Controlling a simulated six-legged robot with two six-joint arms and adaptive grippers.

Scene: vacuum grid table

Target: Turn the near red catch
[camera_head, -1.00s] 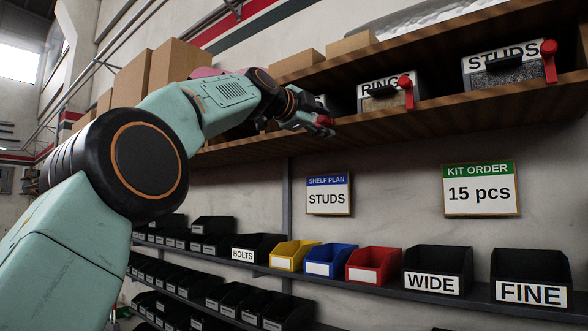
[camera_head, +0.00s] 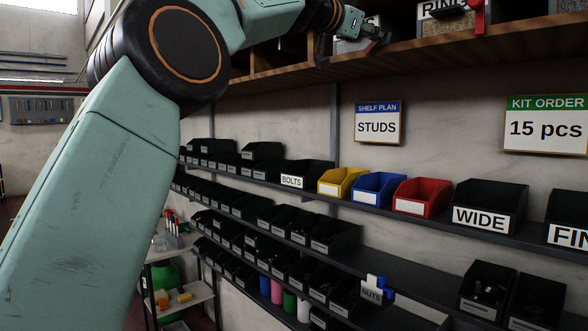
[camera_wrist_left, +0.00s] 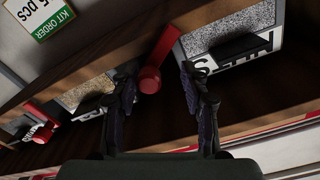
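The near dispenser (camera_head: 352,46) stands on the wooden shelf at the top of the head view, its label partly hidden behind my arm. Its red catch (camera_head: 375,36) shows small beside my left gripper (camera_head: 350,35). In the left wrist view, which is upside down, the red catch (camera_wrist_left: 161,55) ends in a round knob. The knob lies between the two fingers of my left gripper (camera_wrist_left: 160,104), which are apart. I cannot tell whether they touch it. The dispenser (camera_wrist_left: 232,40) is at the right there. My right gripper is out of view.
The rings dispenser (camera_head: 445,26) with its own red catch (camera_head: 479,16) stands further right. The wooden shelf edge (camera_head: 420,55) runs under both. Below are the SHELF PLAN sign (camera_head: 377,123), the KIT ORDER sign (camera_head: 546,125) and coloured bins (camera_head: 378,190).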

